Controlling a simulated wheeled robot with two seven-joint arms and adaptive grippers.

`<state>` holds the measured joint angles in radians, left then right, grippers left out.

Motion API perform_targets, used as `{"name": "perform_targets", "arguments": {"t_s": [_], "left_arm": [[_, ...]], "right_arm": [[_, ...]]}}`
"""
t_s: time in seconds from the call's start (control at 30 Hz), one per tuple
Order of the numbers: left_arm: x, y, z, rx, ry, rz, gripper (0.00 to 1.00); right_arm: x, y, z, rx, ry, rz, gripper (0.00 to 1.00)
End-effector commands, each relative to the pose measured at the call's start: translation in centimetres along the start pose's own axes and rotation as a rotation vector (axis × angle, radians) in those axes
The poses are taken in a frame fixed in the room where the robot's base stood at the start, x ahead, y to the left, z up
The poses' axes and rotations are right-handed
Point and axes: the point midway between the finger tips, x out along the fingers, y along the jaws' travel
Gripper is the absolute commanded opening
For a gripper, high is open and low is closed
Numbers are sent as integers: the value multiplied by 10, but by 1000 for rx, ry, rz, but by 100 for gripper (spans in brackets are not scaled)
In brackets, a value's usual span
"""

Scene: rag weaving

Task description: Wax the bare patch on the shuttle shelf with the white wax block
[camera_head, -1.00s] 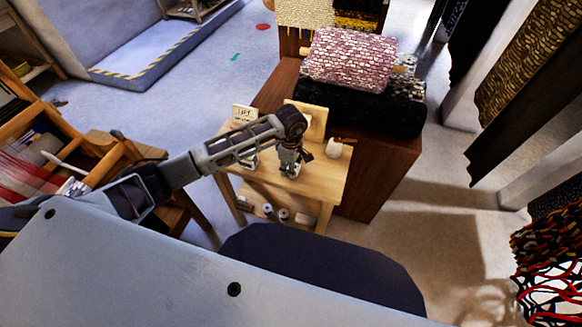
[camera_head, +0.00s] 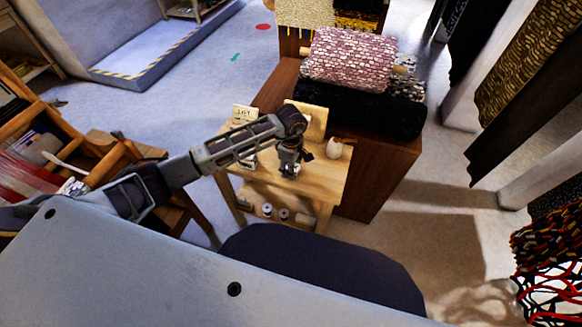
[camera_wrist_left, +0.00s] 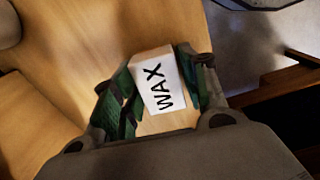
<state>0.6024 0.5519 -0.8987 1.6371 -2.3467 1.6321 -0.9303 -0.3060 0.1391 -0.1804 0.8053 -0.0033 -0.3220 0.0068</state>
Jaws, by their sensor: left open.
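The white wax block (camera_wrist_left: 158,82), marked WAX in dark letters, lies on a wooden surface (camera_wrist_left: 60,60) in the left wrist view. My left gripper (camera_wrist_left: 155,98) is open, with one green-padded finger on each side of the block. The right-hand finger is very close to the block; I cannot tell if it touches. In the head view my left gripper (camera_head: 289,172) points down over the small wooden table (camera_head: 320,180), and the block is mostly hidden there. I cannot make out a bare patch or be sure which surface is the shuttle shelf. My right gripper is not in view.
A small sign (camera_head: 244,114), an upright wooden board (camera_head: 312,115) and a round pale jar (camera_head: 334,148) stand on the table around my arm. Spools (camera_head: 267,210) sit on its lower shelf. A dark wooden chest (camera_head: 385,165) with rolled rugs (camera_head: 350,60) is close behind.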

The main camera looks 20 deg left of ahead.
Motion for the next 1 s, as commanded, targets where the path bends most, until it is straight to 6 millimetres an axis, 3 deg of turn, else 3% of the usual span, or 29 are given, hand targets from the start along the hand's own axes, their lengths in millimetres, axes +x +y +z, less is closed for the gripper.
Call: {"name": "perform_targets", "arguments": {"t_s": [0.87, 1.0], "left_arm": [[-14, 0, 0, 0, 0, 0, 44], [-14, 0, 0, 0, 0, 0, 28]], "right_arm": [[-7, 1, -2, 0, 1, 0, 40], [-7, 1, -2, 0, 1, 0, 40]]}}
